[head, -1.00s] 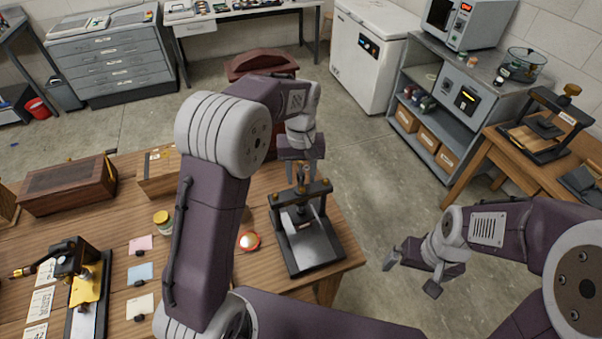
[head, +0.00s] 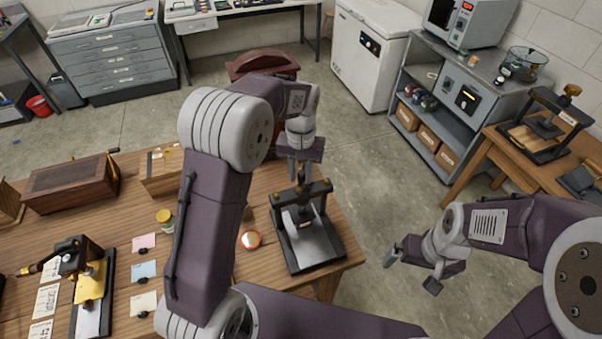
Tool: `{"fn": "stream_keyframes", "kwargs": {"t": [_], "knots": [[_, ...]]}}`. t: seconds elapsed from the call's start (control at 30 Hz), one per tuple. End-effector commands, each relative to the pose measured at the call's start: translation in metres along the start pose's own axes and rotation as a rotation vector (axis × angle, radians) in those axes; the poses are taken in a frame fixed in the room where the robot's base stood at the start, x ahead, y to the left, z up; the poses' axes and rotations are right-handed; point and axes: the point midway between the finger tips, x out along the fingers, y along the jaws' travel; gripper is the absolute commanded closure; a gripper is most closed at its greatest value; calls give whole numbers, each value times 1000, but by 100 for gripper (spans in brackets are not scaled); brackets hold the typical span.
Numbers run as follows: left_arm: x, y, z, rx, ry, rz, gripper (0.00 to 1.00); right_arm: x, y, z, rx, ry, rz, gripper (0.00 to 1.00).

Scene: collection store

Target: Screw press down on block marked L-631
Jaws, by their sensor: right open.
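A black screw press (head: 309,245) stands at the right end of the wooden table. Its crossbar carries a central screw, with a plate and a small block below, partly hidden by the frame. I cannot read any marking. My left gripper (head: 303,173) points down at the top of this press's screw. Its fingers are on either side of the screw top, but I cannot tell whether they touch it. My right gripper (head: 412,270) is open and empty over the floor, right of the table. A second screw press (head: 545,125) with a label stands on the right-hand table.
On the wooden table (head: 215,262) are a brass-topped stamping device (head: 88,275), several coloured cards, a yellow-lidded jar (head: 165,220), a red-rimmed round dish (head: 251,240) and wooden boxes (head: 72,186). Open floor lies between the two tables.

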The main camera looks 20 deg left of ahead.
Motion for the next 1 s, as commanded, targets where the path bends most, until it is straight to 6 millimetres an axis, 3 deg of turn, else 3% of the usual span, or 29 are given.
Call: {"fn": "stream_keyframes", "kwargs": {"t": [0.37,0.73,1.0], "knots": [[-3,0,0,-2,1,0,57,1,0,0,0,0,0,0],[-76,0,-1,-1,3,1,57,5,0,0,0,0,0,0],[-91,0,0,-1,-1,0,57,5,0,0,0,0,0,0]]}}
